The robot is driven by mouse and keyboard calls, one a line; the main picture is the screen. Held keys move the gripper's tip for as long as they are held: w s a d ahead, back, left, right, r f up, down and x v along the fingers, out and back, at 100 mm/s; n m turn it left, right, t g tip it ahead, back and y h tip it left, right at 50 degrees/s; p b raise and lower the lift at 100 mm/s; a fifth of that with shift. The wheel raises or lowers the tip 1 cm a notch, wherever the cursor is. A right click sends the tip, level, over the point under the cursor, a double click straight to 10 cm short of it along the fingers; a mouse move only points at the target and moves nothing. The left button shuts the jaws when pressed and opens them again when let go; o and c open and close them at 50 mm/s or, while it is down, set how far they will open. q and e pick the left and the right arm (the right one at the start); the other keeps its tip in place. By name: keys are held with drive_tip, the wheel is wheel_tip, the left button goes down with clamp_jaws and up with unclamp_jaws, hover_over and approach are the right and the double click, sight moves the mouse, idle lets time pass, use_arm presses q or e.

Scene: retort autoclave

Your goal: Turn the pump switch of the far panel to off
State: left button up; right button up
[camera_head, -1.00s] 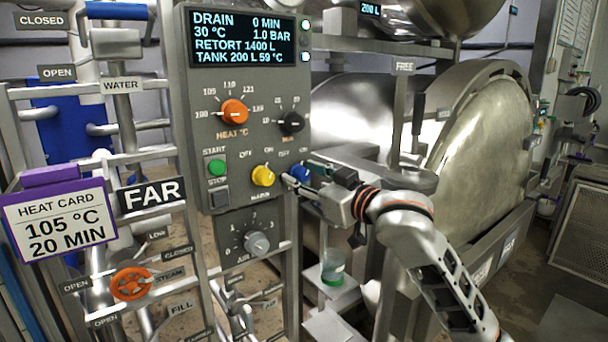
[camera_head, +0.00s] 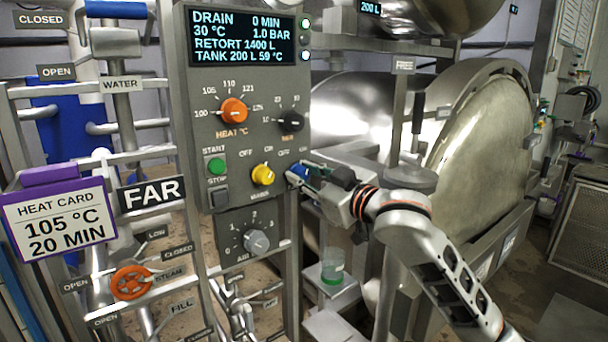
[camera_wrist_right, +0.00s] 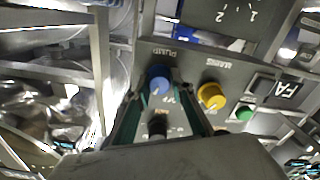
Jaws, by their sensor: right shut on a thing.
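The far panel (camera_head: 240,135) is a grey upright box marked by a FAR sign (camera_head: 152,193). Its blue pump switch (camera_head: 296,173) is at the lower right, beside the yellow mains switch (camera_head: 262,175). My right gripper (camera_head: 305,178) reaches in from the right and is shut on the blue switch. In the right wrist view the two fingers (camera_wrist_right: 162,88) lie on either side of the blue knob (camera_wrist_right: 160,79), under the PUMP label. The knob's pointer is largely hidden, so I cannot tell its exact setting. My left gripper is not in view.
The display (camera_head: 243,37) reads DRAIN, 0 MIN, 30 °C, 1.0 BAR. The orange heat knob (camera_head: 234,111), black knob (camera_head: 290,121) and green start button (camera_head: 217,166) are close by. A grey air knob (camera_head: 256,241) sits below. The large retort (camera_head: 480,160) stands behind my right arm.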

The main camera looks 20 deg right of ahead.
drive_tip(key=n, duration=1)
drive_tip(key=shift+n, duration=0.4)
idle(0.4)
drive_tip(key=o, duration=1.1)
drive_tip(key=shift+a, duration=0.1)
drive_tip(key=v, duration=1.2)
drive_tip(key=shift+f, duration=0.1)
